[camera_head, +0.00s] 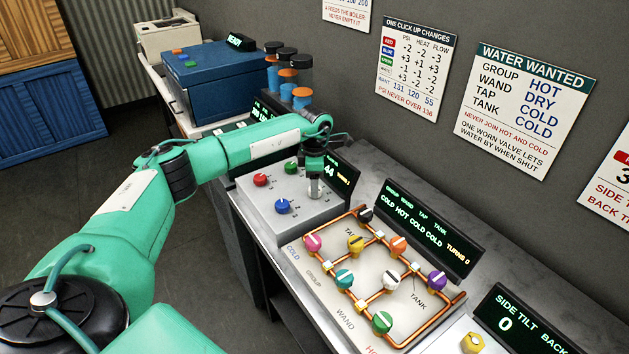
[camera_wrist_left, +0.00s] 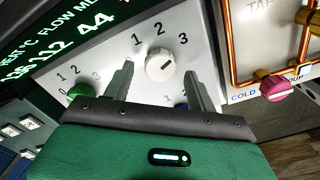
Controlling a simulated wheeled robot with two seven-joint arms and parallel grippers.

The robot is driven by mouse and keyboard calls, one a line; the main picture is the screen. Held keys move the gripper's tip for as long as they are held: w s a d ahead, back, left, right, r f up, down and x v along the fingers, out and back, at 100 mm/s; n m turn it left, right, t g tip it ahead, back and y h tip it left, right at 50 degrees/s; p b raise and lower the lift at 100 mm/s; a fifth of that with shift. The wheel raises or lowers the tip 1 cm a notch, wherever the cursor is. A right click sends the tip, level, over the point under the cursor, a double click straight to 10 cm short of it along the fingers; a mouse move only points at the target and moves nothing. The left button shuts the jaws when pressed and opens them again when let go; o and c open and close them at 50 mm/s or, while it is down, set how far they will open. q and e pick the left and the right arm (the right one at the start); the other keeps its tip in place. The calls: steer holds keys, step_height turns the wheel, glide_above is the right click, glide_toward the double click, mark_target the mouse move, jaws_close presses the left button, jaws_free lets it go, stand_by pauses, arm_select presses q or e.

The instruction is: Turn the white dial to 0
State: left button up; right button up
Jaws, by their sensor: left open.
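The white dial (camera_wrist_left: 158,68) is round with a dark pointer mark. Numbers 1, 2 and 3 show around it in the left wrist view; its 0 is not visible. The mark slants toward the 3 side, but its exact setting is hard to tell. My left gripper (camera_wrist_left: 158,72) is open, with one finger on each side of the white dial and a visible space at each side. In the head view my left gripper (camera_head: 315,182) points down over the grey dial panel (camera_head: 262,222) and largely covers the dial. My right gripper is not in view.
A green dial (camera_head: 291,167), red dial (camera_head: 261,180) and blue dial (camera_head: 282,206) share the panel. A display (camera_head: 340,178) stands behind it, partly hidden. The pipe board (camera_head: 330,268) with coloured valves lies close on the right. A blue machine (camera_head: 215,80) stands further back.

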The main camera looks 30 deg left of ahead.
arm_select(q)
steer(key=shift+f, duration=0.75)
steer(key=c, duration=1)
